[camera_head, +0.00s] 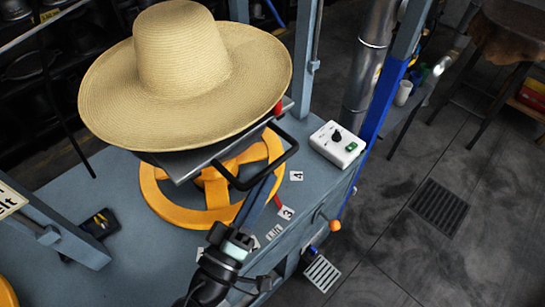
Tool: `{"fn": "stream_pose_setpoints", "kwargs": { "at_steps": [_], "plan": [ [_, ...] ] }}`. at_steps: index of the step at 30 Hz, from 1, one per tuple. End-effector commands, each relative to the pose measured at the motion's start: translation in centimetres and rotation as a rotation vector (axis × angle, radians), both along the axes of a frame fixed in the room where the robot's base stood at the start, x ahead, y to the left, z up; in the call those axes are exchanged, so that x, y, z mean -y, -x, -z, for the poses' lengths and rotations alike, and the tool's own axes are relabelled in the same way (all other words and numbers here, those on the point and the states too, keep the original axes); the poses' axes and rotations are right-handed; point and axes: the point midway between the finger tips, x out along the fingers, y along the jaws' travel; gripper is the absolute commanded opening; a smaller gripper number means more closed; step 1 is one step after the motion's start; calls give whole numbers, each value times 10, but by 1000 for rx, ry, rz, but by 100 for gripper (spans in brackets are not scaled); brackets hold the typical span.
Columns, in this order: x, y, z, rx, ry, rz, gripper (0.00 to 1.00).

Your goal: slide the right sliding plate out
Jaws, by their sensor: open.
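A grey metal plate (184,171) shows under the brim of a straw hat (183,50), above a round orange frame (160,203). A black loop handle (284,160) sticks out from the plate's right side. Most of the plate is hidden by the hat, so I cannot tell how far out it is. My gripper (232,238) is at the bottom middle, below and to the left of the handle and apart from it. It holds nothing that I can see. Its fingertips are hard to make out.
A white control box (337,144) with a black knob and green switch sits on the blue-grey table (100,178) right of the handle. Numbered labels (286,213) lie near my gripper. Blue-grey posts stand around the press. An orange knob (334,225) projects at the table's right edge.

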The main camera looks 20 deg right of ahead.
Motion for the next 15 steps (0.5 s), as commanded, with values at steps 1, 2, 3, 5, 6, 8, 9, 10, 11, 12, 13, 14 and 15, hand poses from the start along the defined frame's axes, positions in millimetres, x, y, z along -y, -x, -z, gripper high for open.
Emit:
{"fn": "stream_pose_setpoints", "kwargs": {
  "at_steps": [1,2,3,5,6,8,9,10,11,12,13,14,15],
  "plan": [
    [8,-6,-7,1,1,3,47],
    [12,-10,-7,1,0,3,47],
    [17,-13,-8,1,0,3,47],
    [23,-19,-9,1,1,1,47],
    [26,-21,-10,0,0,1,47],
    [30,-25,-10,0,0,1,47],
    [32,-27,-11,1,0,0,47],
    [33,-27,-11,1,0,-1,47],
    [34,-28,-11,1,0,-1,47],
    [35,-29,-10,1,0,-1,47],
    [35,-29,-10,1,0,-1,47],
    [36,-29,-10,0,1,-1,47],
    [36,-29,-10,0,0,-1,47]
  ]
}}
